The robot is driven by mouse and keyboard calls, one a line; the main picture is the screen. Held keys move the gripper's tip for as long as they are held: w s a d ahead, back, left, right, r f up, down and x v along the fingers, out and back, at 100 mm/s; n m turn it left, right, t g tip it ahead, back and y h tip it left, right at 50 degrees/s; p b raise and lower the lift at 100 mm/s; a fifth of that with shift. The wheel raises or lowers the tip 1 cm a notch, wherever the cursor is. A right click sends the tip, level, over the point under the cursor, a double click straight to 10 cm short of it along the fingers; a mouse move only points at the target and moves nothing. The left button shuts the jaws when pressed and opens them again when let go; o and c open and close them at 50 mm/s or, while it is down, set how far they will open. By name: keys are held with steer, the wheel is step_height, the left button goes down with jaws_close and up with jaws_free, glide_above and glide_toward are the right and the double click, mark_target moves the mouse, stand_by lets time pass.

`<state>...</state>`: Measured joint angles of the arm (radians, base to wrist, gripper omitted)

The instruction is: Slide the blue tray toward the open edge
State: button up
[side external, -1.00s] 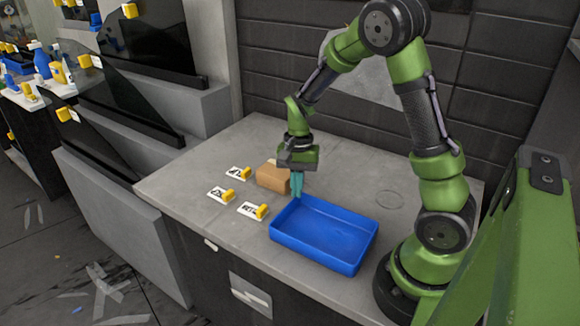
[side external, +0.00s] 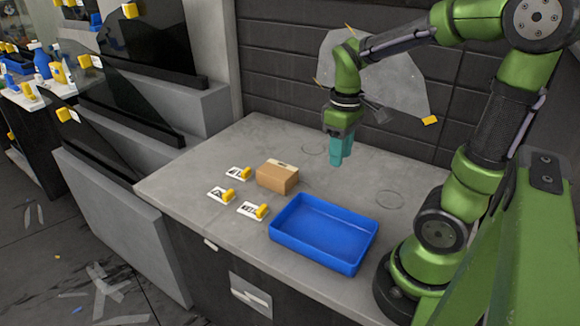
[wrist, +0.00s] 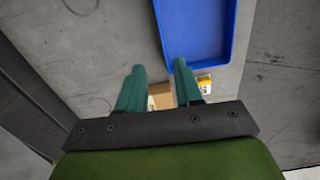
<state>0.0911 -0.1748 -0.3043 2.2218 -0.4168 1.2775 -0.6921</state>
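The blue tray (side external: 322,232) is shallow, rectangular and empty. It lies flat on the grey counter near its front edge in the side view. It also shows at the top of the wrist view (wrist: 198,64). My gripper (side external: 337,163) is above the counter, behind the tray and apart from it. In the wrist view its two teal fingers (wrist: 158,75) are spread with nothing held between them. A cardboard box (side external: 277,177) sits to the left of my gripper, and part of it shows beyond the fingers in the wrist view (wrist: 161,95).
Several white cards with yellow clips (side external: 251,210) lie left of the tray. The grey counter (side external: 225,160) is bare at the back left and around two faint circle marks. A dark wall with a grey patch (side external: 365,75) stands behind.

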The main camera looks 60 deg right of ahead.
mark_target(334, 205)
stand_by(0.4)
step_height(334, 205, down, 17)
steer(key=shift+r, duration=0.1)
stand_by(0.5)
steer(key=shift+c, duration=0.3)
jaws_close()
steer(key=shift+o, duration=0.8)
jaws_free()
